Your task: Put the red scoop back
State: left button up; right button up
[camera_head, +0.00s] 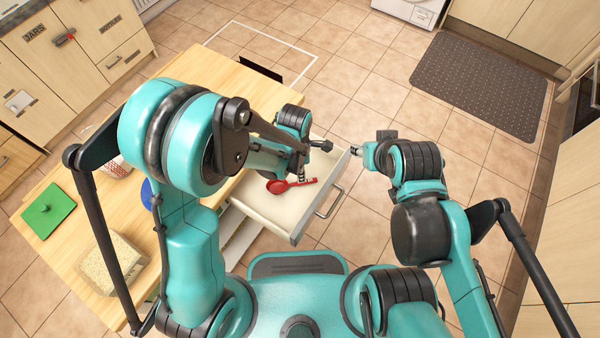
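The red scoop (280,187) lies in the open drawer (276,215), its round bowl at left and its handle pointing right. My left gripper (303,172) is over the drawer, close to the scoop's handle. I cannot tell whether its fingers touch the scoop or how far apart they are. My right gripper (355,151) is by the drawer's right front corner, apart from the scoop, and its opening is too small to judge.
The drawer's metal handle (330,203) sticks out at its front. The wooden counter (232,85) holds a green square with a knob (47,210), a beige block (108,263), a blue item (147,195) and a red-white container (118,168). A dark mat (480,85) lies on the tiled floor.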

pick_arm(q)
notch_tip(320, 180, up, 5)
jog(key=shift+a+f+p, duration=0.1)
jog(key=shift+a+p, duration=0.05)
jog(key=shift+p, duration=0.45)
jog(key=s+a+r+m+t, duration=0.2)
jog(key=a+r+m+t, duration=0.1)
jog(key=a+r+m, duration=0.5)
jog(key=s+a+r+m+t, duration=0.3)
jog(key=a+r+m+t, duration=0.1)
jog(key=a+r+m, duration=0.5)
jog(key=a+m, duration=0.2)
jog(key=shift+s+a+r+m, duration=0.3)
jog(key=shift+m, duration=0.1)
